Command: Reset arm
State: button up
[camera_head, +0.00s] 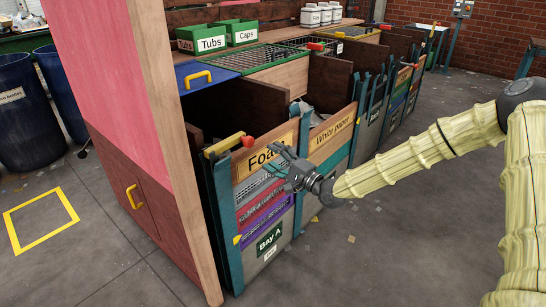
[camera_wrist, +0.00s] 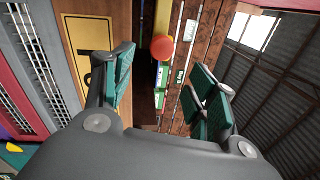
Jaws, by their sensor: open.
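My gripper (camera_head: 284,166) is at the end of my arm, which reaches in from the right in the head view. It is in front of the bin front with the "Foam" label (camera_head: 262,160), part of which it hides. In the wrist view my gripper (camera_wrist: 160,85) has its two green-padded fingers spread wide apart, with nothing between them. A red knob (camera_wrist: 162,47) shows beyond the fingers in the wrist view. The same kind of red knob (camera_head: 248,141) sits on the bin's top edge in the head view. I cannot tell whether the gripper touches the bin front.
A pink-topped cabinet side (camera_head: 105,70) stands left of the bins. The "White paper" bin (camera_head: 331,136) and other bins run back to the right. Green "Tubs" (camera_head: 211,43) and "Caps" (camera_head: 244,36) boxes sit on top. Dark blue barrels (camera_head: 25,110) stand far left. The floor (camera_head: 400,250) in front is mostly clear.

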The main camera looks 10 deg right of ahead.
jog(key=s+a+f+n+g+h+p, duration=0.2)
jog(key=s+a+f+n+g, duration=0.15)
jog(key=s+f, duration=0.8)
jog(key=s+a+f+n+g+h+p, duration=0.25)
jog(key=s+a+f+g, duration=0.2)
jog(key=s+f, duration=0.75)
jog(key=s+d+f+n+g+h+p, duration=0.1)
jog(key=s+d+f+n+g+h, duration=0.1)
jog(key=s, duration=0.7)
jog(key=s+d+f+n+g+h+p, duration=0.1)
jog(key=s+d, duration=0.4)
jog(key=s, duration=0.5)
jog(key=s+d+f+n+g+h+p, duration=0.1)
jog(key=s+d+f+n+g+h, duration=0.2)
jog(key=s, duration=0.6)
jog(key=shift+s+d+n+g+p, duration=0.35)
jog(key=shift+d+g, duration=0.3)
jog(key=shift+g, duration=0.25)
jog(key=shift+w+h, duration=0.15)
jog(key=shift+h, duration=0.1)
